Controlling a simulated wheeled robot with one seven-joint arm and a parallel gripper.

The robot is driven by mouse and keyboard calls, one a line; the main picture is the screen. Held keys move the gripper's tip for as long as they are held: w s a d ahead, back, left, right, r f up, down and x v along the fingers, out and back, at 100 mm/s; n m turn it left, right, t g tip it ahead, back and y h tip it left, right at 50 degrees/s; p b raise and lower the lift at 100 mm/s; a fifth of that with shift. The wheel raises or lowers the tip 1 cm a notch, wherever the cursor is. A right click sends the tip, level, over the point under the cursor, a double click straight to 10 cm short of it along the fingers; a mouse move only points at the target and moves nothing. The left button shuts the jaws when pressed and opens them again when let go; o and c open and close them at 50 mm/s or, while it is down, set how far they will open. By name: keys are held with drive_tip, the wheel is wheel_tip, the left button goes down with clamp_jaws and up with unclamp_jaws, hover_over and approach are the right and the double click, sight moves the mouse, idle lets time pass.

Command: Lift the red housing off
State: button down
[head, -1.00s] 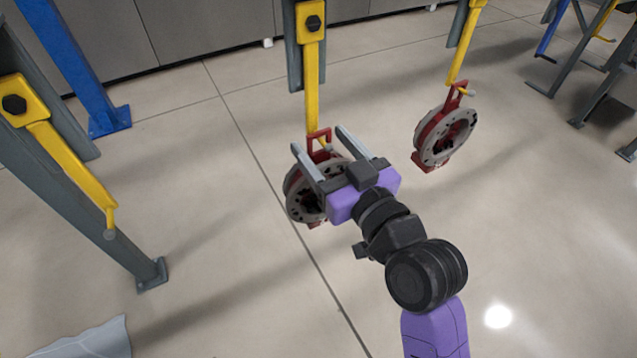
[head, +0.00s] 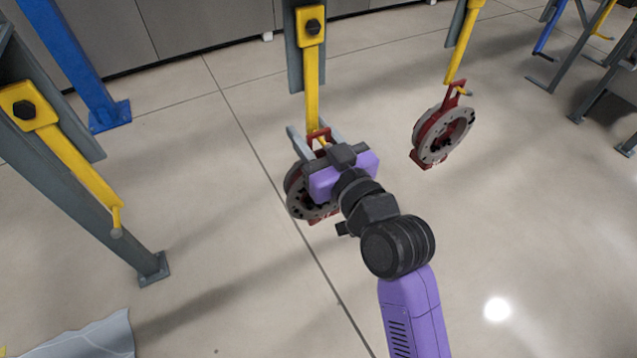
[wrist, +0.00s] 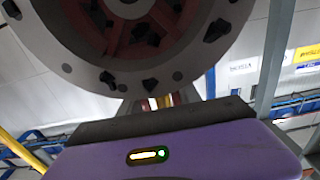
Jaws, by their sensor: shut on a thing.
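The red housing (head: 300,203) with a grey drilled flange hangs by its red top bracket at the middle yellow hook (head: 312,75). My gripper (head: 310,131) has its two grey fingers around that bracket and is shut on it. My purple gripper body hides much of the housing in the head view. In the wrist view, the grey flange and red interior (wrist: 125,40) fill the top, above my gripper body. Whether the bracket still bears on the hook cannot be told.
A second red housing (head: 441,135) hangs on the right yellow hook (head: 463,45). The left yellow hook (head: 95,185) is empty, on a grey post. A blue post (head: 85,70) stands behind it. The floor in front is clear, with a grey sheet (head: 85,335) at lower left.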

sight(314, 120)
drive_tip(key=shift+r, duration=0.3)
drive_tip(key=shift+r, duration=0.1)
drive_tip(key=shift+r, duration=1.7)
drive_tip(key=shift+s+d+f+b, duration=0.1)
drive_tip(key=shift+s+d+b, duration=0.3)
drive_tip(key=shift+s, duration=0.15)
drive_tip(key=f+b+v, duration=0.1)
drive_tip(key=b+v, duration=0.1)
drive_tip(key=v, duration=1.4)
drive_tip(key=shift+s+d+f, duration=0.2)
drive_tip(key=shift+s+f, duration=0.1)
drive_tip(key=shift+b, duration=0.3)
drive_tip(key=shift+s, duration=0.1)
